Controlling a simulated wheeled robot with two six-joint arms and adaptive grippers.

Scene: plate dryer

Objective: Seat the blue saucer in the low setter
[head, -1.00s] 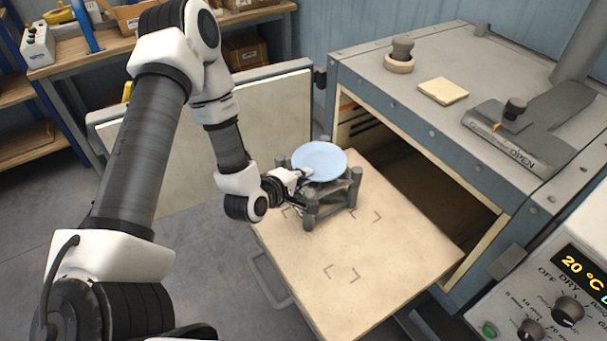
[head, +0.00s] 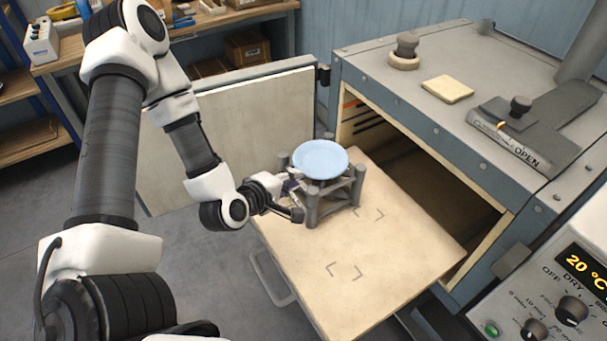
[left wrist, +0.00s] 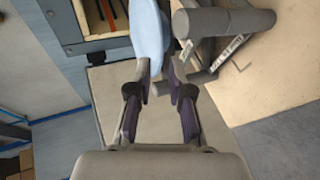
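The light blue saucer (head: 320,159) lies about level on top of the grey setter (head: 312,210), inside its upright posts. The setter stands on the pale shelf near its far left edge. My left gripper (head: 294,199) is beside the setter's left side, a little below and apart from the saucer's rim. In the left wrist view, its two fingers (left wrist: 162,68) are spread with a gap, and the saucer (left wrist: 149,28) shows edge-on past the left fingertip. The saucer's underside contact is hidden. My right gripper is in neither view.
The pale shelf (head: 400,270) extends from the open dryer (head: 430,100) and is bare at the front, with corner marks. The open door (head: 240,130) stands behind my left arm. The control panel (head: 560,300) is at lower right.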

